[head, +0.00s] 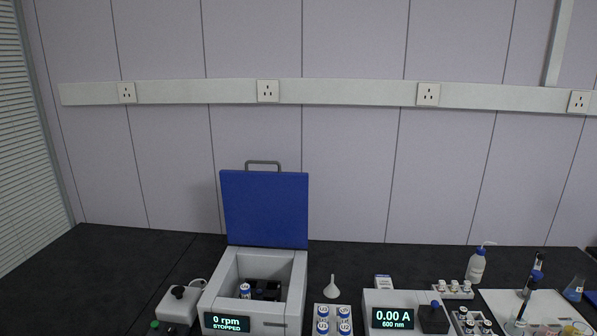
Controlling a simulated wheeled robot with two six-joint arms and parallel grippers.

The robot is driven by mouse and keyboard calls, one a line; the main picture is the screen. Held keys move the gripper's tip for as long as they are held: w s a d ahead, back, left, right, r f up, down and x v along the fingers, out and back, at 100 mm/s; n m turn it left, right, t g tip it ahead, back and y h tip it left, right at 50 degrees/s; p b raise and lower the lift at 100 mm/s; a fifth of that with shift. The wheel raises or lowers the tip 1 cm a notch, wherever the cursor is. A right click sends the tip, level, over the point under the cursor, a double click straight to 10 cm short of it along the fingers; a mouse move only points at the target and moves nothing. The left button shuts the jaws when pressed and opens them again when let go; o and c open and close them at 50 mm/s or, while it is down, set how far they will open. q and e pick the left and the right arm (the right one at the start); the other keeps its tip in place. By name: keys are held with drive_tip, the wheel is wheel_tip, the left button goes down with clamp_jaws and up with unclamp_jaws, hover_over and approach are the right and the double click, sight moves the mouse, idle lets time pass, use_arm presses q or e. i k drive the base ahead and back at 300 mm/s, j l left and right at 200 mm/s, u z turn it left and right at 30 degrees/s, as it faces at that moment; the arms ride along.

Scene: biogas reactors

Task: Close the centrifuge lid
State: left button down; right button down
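The centrifuge (282,315) is a light grey box on the black bench, left of centre in the head view. Its blue lid (265,208) stands open and upright at the back, with a grey handle (263,163) along its top edge. The chamber is uncovered and shows a dark rotor (266,290) with a white and blue capped tube (245,290) in it. The front display (226,322) reads 0 rpm, STOPPED. Neither of my grippers shows in the head view.
A rack of labelled vials (333,320) and a white funnel (331,287) stand right of the centrifuge. A photometer (392,300) and bottle (476,265) are farther right. A white device (178,303) stands close on the left. The bench (90,270) at far left is clear.

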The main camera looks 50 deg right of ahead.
sight(262, 208)
drive_tip(key=z, duration=1.6)
drive_tip(key=u, duration=1.1)
drive_tip(key=l+u, duration=0.2)
drive_tip(key=u, duration=0.15)
drive_tip(key=l+u, duration=0.3)
drive_tip(key=k+l, duration=0.15)
drive_tip(key=l, duration=0.15)
drive_tip(key=k+l, duration=0.15)
drive_tip(key=l, duration=0.2)
drive_tip(key=k+l, duration=0.1)
drive_tip(key=l, duration=0.2)
